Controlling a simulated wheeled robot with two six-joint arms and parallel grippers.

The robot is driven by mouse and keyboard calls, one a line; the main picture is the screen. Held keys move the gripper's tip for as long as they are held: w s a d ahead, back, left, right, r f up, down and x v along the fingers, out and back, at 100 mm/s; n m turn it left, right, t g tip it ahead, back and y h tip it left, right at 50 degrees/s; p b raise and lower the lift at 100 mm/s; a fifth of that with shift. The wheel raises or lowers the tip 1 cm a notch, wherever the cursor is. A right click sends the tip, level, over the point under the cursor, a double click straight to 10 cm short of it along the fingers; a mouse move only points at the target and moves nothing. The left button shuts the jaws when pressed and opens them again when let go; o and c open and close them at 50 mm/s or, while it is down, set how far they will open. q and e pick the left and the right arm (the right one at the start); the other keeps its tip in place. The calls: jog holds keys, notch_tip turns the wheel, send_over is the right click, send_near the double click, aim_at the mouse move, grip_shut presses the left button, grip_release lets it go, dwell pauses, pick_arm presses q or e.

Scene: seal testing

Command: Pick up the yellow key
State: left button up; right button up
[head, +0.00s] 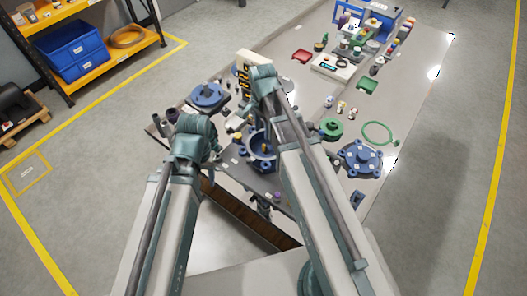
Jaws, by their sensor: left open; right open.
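A pale upright block (244,58) with dark slots and small yellow-orange pieces stands near the left table edge, partly behind my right arm. I cannot tell whether one of the yellow pieces (245,86) is the yellow key; they are too small. My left gripper (214,154) is open over the near left of the table, left of a blue round housing (257,162). My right gripper (257,104) is open beside the block, mostly hidden by its own arm. No object shows in either gripper.
A blue round flange (207,95) lies left of the block. A blue lobed cover (360,158), a green wheel (331,128) and a green ring (378,133) lie to the right. The far-right tabletop is clear.

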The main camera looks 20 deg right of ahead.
jog(key=b, duration=0.4)
send_over(264, 148)
jog(key=f, duration=0.5)
jog(key=shift+a+f, duration=0.1)
jog(key=shift+a, duration=0.15)
notch_tip(264, 148, down, 5)
jog(key=b, duration=0.5)
jog(key=shift+w+f, duration=0.15)
jog(key=shift+f, duration=0.05)
jog(key=shift+r, duration=0.1)
jog(key=shift+c, duration=0.3)
grip_shut()
